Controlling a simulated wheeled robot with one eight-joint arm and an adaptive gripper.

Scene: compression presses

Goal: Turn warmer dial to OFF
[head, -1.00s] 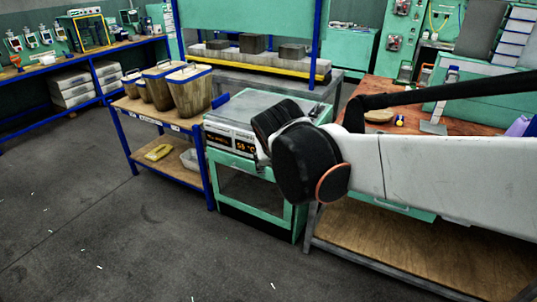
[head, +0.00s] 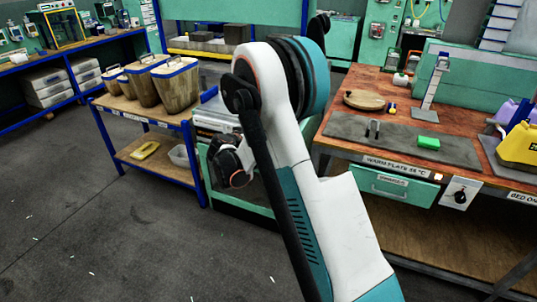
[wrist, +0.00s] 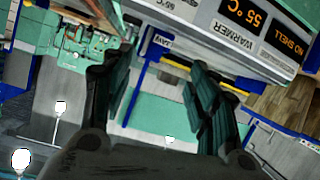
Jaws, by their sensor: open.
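The warmer (head: 205,165) is a green cabinet with a pale top and front panel, mostly hidden behind my arm in the head view. In the wrist view its WARMER panel (wrist: 228,30) shows at the upper right, with orange readouts "55 °C" and "NO SHELL". I cannot make out a dial on the visible part of that panel. My gripper (wrist: 152,85) is open and empty, its dark fingers apart below and left of the panel. In the head view my wrist is in front of the warmer; the fingertips cannot be made out there.
At right, a bench carries a warm plate (head: 350,138) and a green block (head: 428,143). A black dial (head: 460,196) sits on a white plate on its front. A wooden shelf cart (head: 115,110) with bins stands left of the warmer.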

